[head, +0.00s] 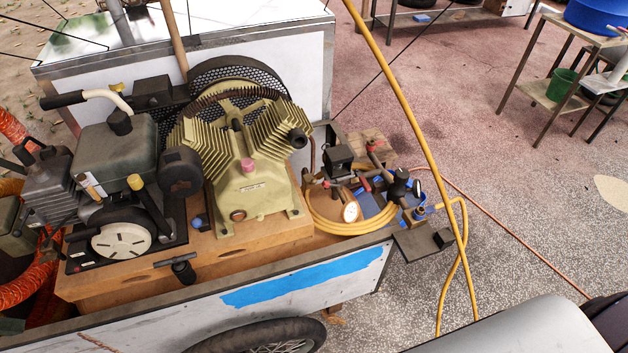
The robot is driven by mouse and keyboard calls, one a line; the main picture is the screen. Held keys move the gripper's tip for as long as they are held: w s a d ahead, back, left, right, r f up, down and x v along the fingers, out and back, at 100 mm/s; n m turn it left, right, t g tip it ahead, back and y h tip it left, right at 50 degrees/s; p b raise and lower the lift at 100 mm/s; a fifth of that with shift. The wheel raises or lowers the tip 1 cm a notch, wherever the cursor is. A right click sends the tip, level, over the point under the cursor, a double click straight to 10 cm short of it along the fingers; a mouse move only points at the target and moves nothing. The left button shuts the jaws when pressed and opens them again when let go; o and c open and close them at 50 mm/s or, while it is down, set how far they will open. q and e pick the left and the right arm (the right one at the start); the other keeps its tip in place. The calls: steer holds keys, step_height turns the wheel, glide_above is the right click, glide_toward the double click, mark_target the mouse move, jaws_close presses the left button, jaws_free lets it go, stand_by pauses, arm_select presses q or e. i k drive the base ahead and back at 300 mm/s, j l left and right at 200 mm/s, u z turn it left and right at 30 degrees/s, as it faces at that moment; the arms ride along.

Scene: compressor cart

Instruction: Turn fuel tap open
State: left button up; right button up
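The small engine (115,200) sits at the left end of the cart, with a dark green tank (118,150) on top and a white round recoil cover (122,241) in front. A small part with a tan end (91,186) sits below the tank's left side. I cannot tell whether this is the fuel tap, or how a tap is set. A yellow-topped dark lever (136,183) stands in front of the tank. Neither gripper shows in the head view.
The ribbed compressor (240,165) stands right of the engine on a wooden base (195,262). Gauges, valves and a coiled yellow hose (350,228) lie farther right. An orange corrugated hose (20,290) runs at far left. A grey rounded body part of mine fills the lower right.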

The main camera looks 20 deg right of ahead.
mark_target(49, 256)
steer(key=u, duration=1.35)
steer(key=j+u, duration=0.35)
steer(key=i+l, duration=0.05)
steer(key=l, duration=0.1)
